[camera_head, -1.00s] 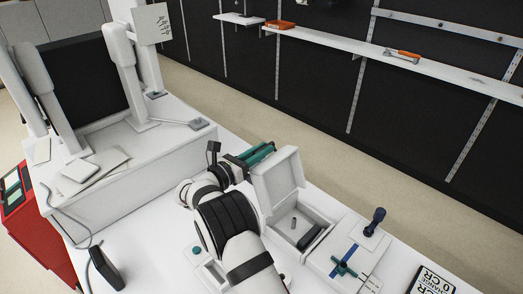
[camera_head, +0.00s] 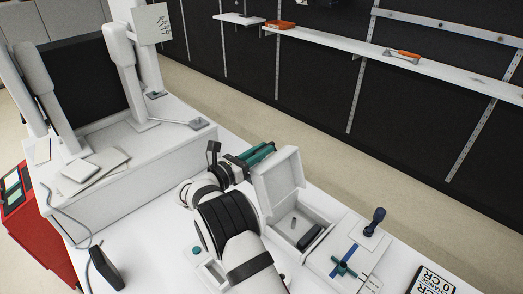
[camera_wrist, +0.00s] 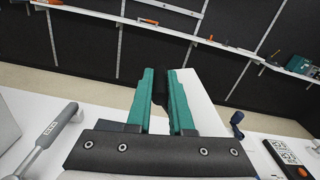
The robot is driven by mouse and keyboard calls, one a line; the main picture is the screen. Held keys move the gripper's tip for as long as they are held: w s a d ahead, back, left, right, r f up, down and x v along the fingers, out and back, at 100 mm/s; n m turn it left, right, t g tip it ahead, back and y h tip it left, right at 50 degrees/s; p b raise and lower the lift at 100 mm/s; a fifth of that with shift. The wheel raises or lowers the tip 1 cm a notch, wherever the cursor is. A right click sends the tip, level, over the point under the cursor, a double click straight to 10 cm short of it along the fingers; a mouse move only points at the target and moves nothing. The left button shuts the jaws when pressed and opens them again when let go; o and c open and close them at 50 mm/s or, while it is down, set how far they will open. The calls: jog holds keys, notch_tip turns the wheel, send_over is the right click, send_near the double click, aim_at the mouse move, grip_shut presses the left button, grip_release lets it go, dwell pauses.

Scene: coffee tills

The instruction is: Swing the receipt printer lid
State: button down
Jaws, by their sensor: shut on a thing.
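The receipt printer (camera_head: 302,225) is an open white box on the counter, with a small grey cylinder and a dark block inside. Its white lid (camera_head: 279,182) stands raised, near upright, at the box's left side. My gripper (camera_head: 262,152) reaches behind the lid's upper edge, its teal fingers partly hidden by it. In the wrist view, the teal fingers (camera_wrist: 160,88) close around a dark piece at their tips, apparently part of the lid. The white lid (camera_wrist: 203,105) shows just right of the fingers.
A dark knob on a stem (camera_head: 376,217) and a teal cross-shaped handle (camera_head: 344,268) stand right of the printer. A large white unit (camera_head: 150,165) with upright arms is at the left. A wall shelf (camera_head: 345,55) runs behind, beyond a strip of open floor.

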jog(key=shift+s, duration=0.1)
jog(key=s+d+r+m, duration=0.2)
jog(key=s+d+m, duration=0.4)
jog(key=s+d+f+m, duration=0.3)
jog(key=f+m, duration=0.1)
jog(key=s+d+f+m, duration=0.4)
jog(key=f+m, duration=0.1)
jog(key=s+d+f+m, duration=0.3)
jog(key=f+m, duration=0.1)
jog(key=m, duration=0.1)
jog(key=shift+s+d+f, duration=0.3)
jog(key=shift+d+f, duration=0.05)
jog(key=shift+d, duration=0.05)
jog(key=shift+s+d+f, duration=0.15)
jog(key=shift+f, duration=1.1)
jog(key=c, duration=0.8)
grip_release()
